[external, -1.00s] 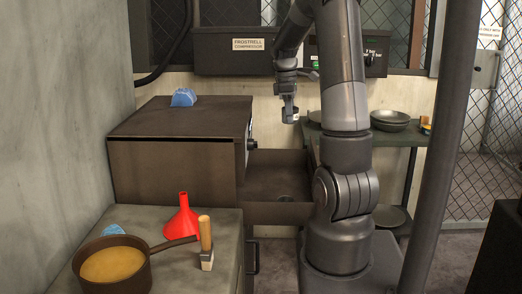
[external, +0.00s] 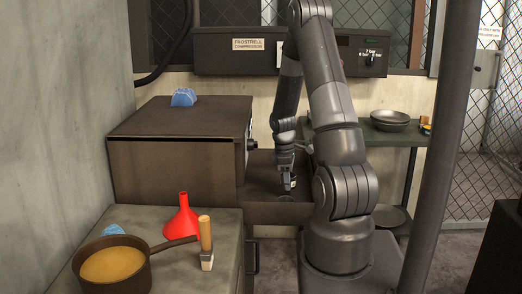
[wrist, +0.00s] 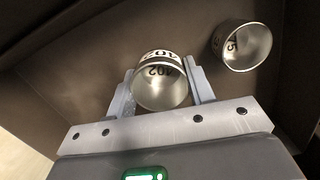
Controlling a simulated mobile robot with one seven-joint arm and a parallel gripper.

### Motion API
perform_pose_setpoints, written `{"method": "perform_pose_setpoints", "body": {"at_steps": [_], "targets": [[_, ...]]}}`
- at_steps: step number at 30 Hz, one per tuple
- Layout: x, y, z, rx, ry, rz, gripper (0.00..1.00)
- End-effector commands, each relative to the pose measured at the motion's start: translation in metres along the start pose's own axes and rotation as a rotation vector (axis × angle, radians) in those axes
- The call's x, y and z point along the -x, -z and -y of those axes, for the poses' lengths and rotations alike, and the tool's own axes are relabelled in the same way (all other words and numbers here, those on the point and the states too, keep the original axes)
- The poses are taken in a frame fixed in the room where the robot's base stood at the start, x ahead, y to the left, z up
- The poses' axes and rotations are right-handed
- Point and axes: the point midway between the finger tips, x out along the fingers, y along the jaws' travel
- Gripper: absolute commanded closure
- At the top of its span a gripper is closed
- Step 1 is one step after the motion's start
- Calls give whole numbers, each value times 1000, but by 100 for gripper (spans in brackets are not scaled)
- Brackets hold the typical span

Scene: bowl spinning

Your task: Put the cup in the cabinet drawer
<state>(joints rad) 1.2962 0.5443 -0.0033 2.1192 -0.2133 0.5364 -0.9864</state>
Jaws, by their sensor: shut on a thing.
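A silver metal cup with dark numbers (wrist: 163,88) is between the two fingers of my gripper (wrist: 160,72), which is shut on it. In the external view, my gripper (external: 289,184) points down inside the open cabinet drawer (external: 275,213), low near its floor. A second silver cup (wrist: 242,47) is in the drawer, to the right of the held one and apart from it in the wrist view. I cannot tell whether the held cup touches the drawer floor. The brown cabinet (external: 180,140) stands left of the drawer, which is partly hidden by my arm.
A bench (external: 190,270) in front holds a red funnel (external: 183,222), a pot (external: 112,270) of orange-brown liquid and a wooden-handled brush (external: 206,240). A blue object (external: 184,97) sits on the cabinet. A shelf with bowls (external: 390,120) stands behind at right.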

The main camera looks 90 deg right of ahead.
Motion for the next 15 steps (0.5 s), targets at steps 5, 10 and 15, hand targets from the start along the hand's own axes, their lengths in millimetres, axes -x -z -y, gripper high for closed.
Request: {"method": "perform_pose_setpoints", "body": {"at_steps": [5, 10, 15], "targets": [[-15, 2, 1, 0, 2, 1, 74], [-36, 4, 0, -1, 1, 0, 74], [-38, 5, 0, -1, -1, 0, 74]]}}
